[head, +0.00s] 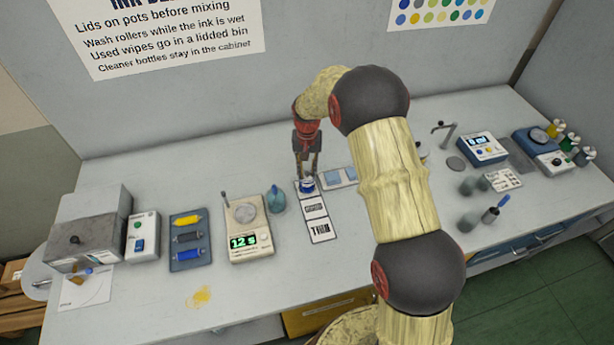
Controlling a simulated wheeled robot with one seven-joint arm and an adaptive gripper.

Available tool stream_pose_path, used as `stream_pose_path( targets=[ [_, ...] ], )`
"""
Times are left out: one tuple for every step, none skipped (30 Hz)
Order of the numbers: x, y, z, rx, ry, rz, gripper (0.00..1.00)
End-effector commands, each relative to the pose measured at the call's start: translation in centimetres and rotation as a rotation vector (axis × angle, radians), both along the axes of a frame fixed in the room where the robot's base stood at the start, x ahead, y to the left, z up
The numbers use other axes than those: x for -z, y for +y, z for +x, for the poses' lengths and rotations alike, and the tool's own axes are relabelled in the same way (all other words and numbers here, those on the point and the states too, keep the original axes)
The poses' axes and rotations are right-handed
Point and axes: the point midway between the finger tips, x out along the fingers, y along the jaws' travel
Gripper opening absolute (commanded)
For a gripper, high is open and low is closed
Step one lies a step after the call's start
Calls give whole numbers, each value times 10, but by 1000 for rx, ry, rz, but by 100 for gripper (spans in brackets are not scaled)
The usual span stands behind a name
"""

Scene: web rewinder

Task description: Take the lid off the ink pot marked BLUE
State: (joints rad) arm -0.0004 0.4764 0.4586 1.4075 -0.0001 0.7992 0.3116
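A small pot with a blue top (307,185) stands on the upper end of a column of white cards (321,231) near the middle of the bench. Its marking cannot be read from here, so I cannot tell if it is the one marked BLUE. My gripper (307,174) points straight down over this pot. Its two fingers are spaced apart, with their tips at or just above the blue top. I cannot tell whether they touch or grip it. My arm hides part of the bench right of the pot.
A teal bottle (277,200) and a scale (247,226) stand left of the pot. A blue-patched card (339,177) lies to its right. Several grey jars (468,222) stand at right, one holding a tool. The bench front is mostly clear.

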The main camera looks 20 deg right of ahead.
Motion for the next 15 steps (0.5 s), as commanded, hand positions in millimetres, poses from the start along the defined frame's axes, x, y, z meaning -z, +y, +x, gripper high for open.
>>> stream_pose_path(
  targets=[
    [0, 0, 0, 0, 0, 0, 18],
    [0, 0, 0, 0, 0, 0, 16],
    [0, 0, 0, 0, 0, 0, 14],
    [0, 0, 0, 0, 0, 0, 12],
    [0, 0, 0, 0, 0, 0, 10],
    [0, 0, 0, 0, 0, 0, 8],
    [0, 0, 0, 0, 0, 0, 6],
    [0, 0, 0, 0, 0, 0, 4],
    [0, 0, 0, 0, 0, 0, 3],
    [0, 0, 0, 0, 0, 0, 2],
    [0, 0, 0, 0, 0, 0, 2],
    [0, 0, 0, 0, 0, 0, 2],
    [0, 0, 0, 0, 0, 0, 2],
    [0, 0, 0, 0, 0, 0, 2],
    [0, 0, 0, 0, 0, 0, 2]
  ],
)
